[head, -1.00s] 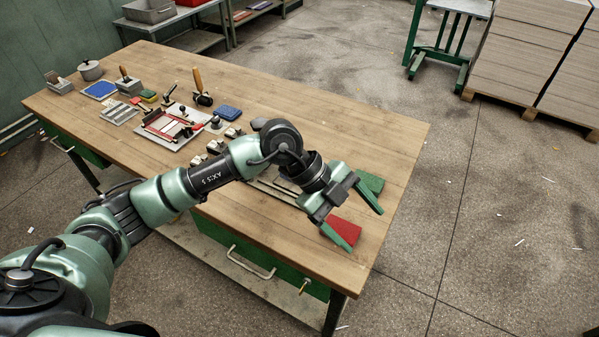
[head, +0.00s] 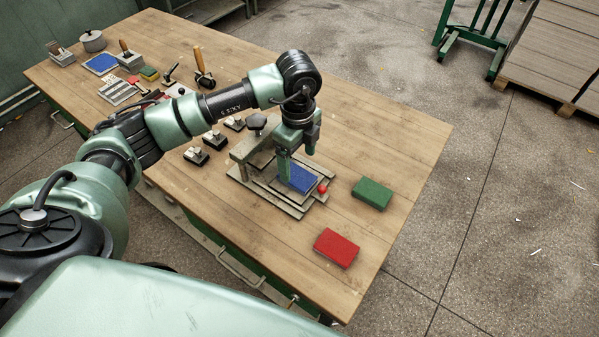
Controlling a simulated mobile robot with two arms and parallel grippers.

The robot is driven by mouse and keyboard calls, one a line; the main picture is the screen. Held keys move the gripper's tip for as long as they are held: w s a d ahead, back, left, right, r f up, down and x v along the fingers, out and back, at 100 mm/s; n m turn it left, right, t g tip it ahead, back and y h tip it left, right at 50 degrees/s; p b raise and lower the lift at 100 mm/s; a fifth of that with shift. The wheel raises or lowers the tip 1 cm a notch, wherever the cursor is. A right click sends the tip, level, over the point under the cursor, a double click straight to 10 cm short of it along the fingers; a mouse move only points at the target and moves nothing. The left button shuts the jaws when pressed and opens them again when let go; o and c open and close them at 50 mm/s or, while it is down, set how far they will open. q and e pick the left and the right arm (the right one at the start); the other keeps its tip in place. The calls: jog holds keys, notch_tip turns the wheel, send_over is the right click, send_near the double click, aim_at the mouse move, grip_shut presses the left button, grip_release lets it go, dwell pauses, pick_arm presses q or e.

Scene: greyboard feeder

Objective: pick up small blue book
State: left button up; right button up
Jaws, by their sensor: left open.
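A small blue book (head: 300,181) lies flat on the grey metal fixture (head: 300,208) near the right part of the wooden table. My left gripper (head: 297,168) points down at it, its two fingers apart and nothing seen between them. One finger overlaps the book's left edge in the picture, and the other is over its far side. I cannot tell whether either finger touches the book. My right gripper is out of view.
A green book (head: 372,193) and a red book (head: 337,248) lie right of the fixture, which has a red knob (head: 322,188). Small clamps (head: 196,156) stand to its left. Tools and a blue pad (head: 101,63) fill the far left.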

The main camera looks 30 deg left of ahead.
aim_at(296, 175)
pick_arm(q)
jog(key=f+p, duration=0.1)
jog(key=a+f, duration=0.1)
jog(key=f, duration=0.1)
jog(key=shift+f+p, duration=0.2)
jog(key=shift+p, duration=0.15)
jog(key=shift+d+f, duration=0.15)
jog(key=shift+f, duration=1)
jog(key=shift+w, duration=0.1)
jog(key=c, duration=1.5)
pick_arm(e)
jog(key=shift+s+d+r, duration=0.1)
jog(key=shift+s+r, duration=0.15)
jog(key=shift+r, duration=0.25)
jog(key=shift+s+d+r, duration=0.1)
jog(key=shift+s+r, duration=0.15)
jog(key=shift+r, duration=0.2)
